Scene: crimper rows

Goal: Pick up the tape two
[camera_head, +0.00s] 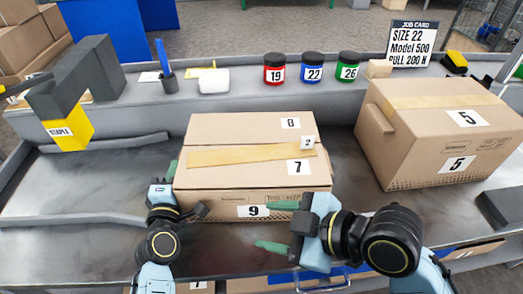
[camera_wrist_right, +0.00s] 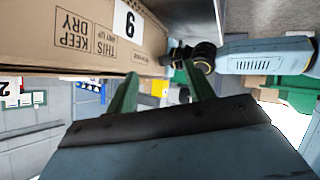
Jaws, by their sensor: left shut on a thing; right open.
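Tape two (camera_head: 235,155) is a tan strip lying across the top of the middle cardboard box (camera_head: 215,127). A small tag "2" (camera_head: 308,142) sits at its right end. My left gripper (camera_head: 173,172) is at the box's left front corner and appears shut on the box; its grip is partly hidden. My right gripper (camera_head: 264,225) is open and empty at the box's front face, by label 9. In the right wrist view, its two green fingers (camera_wrist_right: 160,70) are apart below the box's front face (camera_wrist_right: 75,35).
A second box labelled 5 (camera_head: 425,135) stands at the right. A yellow block marked "STAMPLE" (camera_head: 70,132) is at the left. Red, blue and green jars (camera_head: 312,68) stand on the back ledge, with a job card (camera_head: 410,43).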

